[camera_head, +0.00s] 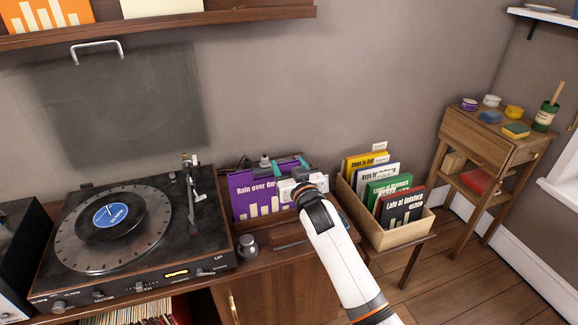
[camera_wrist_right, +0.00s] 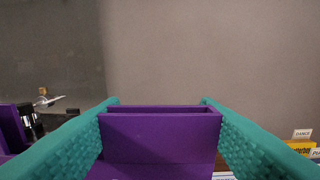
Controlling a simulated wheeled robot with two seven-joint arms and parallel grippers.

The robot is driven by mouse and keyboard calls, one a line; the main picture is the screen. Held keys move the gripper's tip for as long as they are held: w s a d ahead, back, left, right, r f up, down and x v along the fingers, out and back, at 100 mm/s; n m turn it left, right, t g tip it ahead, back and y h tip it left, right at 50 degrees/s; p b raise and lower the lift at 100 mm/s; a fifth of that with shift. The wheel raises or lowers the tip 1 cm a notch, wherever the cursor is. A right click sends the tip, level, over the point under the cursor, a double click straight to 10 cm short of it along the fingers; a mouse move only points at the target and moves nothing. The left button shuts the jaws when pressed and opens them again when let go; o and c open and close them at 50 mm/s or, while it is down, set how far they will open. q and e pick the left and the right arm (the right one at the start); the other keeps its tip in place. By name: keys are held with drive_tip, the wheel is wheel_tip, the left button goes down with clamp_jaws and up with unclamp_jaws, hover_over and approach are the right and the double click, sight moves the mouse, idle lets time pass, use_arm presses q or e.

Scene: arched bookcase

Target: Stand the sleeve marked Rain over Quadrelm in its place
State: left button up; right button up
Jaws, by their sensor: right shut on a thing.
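The purple sleeve (camera_head: 252,196) shows the start of its title, "Rain over Qu...", with pale bars below it. It stands roughly upright over the cabinet, right of the turntable. My right gripper (camera_head: 291,172) covers its right part. In the right wrist view the gripper's teal fingers (camera_wrist_right: 160,112) are shut on a purple sleeve (camera_wrist_right: 160,135), whose open top edge faces the camera. Whether its lower edge touches anything is hidden. Another purple piece (camera_wrist_right: 11,128) shows at that view's left edge. My left gripper is not in view.
A wooden crate (camera_head: 402,238) to the right holds yellow, white, green and black sleeves with a small tag behind. The turntable (camera_head: 110,232) stands left, with a small knob-like object (camera_head: 247,245) between. A shelf (camera_head: 160,22) hangs above. A side stand (camera_head: 480,150) is far right.

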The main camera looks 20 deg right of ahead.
drive_tip(key=o, duration=1.3)
drive_tip(key=shift+c, duration=0.2)
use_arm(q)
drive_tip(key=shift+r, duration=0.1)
use_arm(e)
drive_tip(key=shift+s, duration=0.15)
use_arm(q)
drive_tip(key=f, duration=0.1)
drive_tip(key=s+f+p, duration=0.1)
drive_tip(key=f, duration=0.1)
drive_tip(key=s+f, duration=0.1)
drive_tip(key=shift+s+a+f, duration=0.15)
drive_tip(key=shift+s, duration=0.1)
use_arm(e)
drive_tip(key=s, duration=1.1)
drive_tip(key=shift+s+d, duration=0.2)
drive_tip(key=shift+s, duration=0.2)
